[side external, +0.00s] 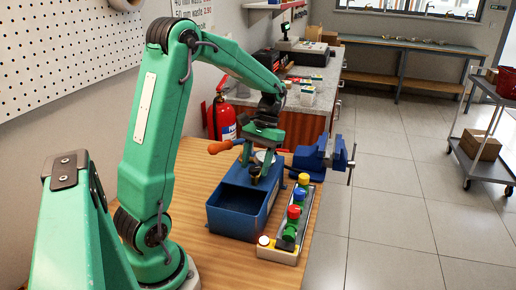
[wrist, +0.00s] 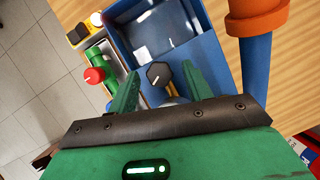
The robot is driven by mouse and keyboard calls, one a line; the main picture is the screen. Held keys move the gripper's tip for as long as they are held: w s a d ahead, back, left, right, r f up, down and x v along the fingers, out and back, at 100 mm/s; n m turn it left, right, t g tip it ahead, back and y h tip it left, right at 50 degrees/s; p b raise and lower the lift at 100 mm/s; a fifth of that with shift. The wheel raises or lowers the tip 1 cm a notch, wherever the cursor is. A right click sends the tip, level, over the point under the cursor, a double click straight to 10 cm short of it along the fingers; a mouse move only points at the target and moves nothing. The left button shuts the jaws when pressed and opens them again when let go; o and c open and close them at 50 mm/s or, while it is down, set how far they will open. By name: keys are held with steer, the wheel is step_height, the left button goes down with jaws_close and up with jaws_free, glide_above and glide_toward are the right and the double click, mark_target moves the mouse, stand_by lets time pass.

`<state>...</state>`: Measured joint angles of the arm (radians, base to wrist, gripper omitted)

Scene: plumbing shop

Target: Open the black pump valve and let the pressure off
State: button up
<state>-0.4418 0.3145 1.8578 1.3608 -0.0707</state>
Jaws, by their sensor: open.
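The blue test pump (side external: 236,215) stands on the wooden bench, with an open tank and an orange-ended handle (side external: 220,147). Its black valve knob (wrist: 158,75) shows in the wrist view beside the tank, and the knob is small and dark in the side view (side external: 254,170). My gripper (wrist: 161,70) is open, with its two green fingers on either side of the black knob in the picture. In the side view my gripper (side external: 258,152) is over the pump. I cannot tell whether the fingers touch the knob or are at its height.
Right of the pump stand a valve rack with a yellow knob (side external: 304,179), a red knob (side external: 297,212) and a green body, and a cream switch box (side external: 278,254). A blue vise (side external: 318,157) sits behind. The pump handle (wrist: 257,70) rises close to my gripper's right side.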

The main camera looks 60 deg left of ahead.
steer(key=c, duration=1)
steer(key=shift+o, duration=0.2)
